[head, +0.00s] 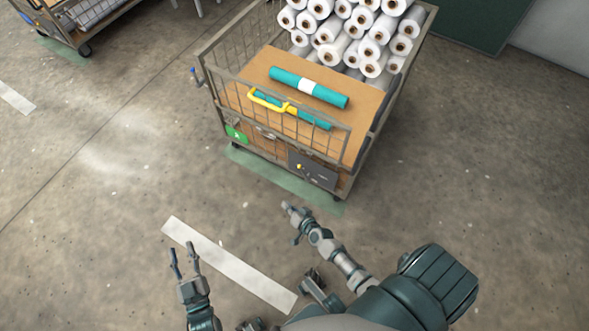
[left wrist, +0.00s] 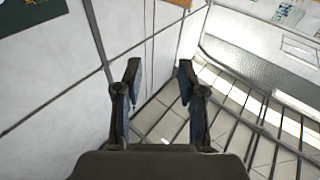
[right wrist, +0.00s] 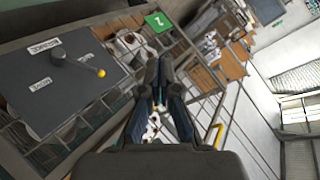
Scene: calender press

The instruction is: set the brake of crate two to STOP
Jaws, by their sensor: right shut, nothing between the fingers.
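Crate two is a mesh-sided trolley (head: 222,100) with a green number plate (head: 237,134); the plate reads 2 in the right wrist view (right wrist: 158,21). Its dark brake panel (head: 322,175) is low on the near side. In the right wrist view the panel (right wrist: 75,95) carries a lever with a yellow knob (right wrist: 101,72). My right gripper (head: 289,209) is shut and empty, in front of the panel, apart from the lever. My left gripper (head: 184,261) is open and empty above the floor.
White rolls (head: 345,30) fill the back of the crate. A teal roll (head: 283,78) lies on its board, near a yellow handle (head: 268,101). Another trolley (head: 60,25) stands at upper left. The floor around a white stripe (head: 228,262) is clear.

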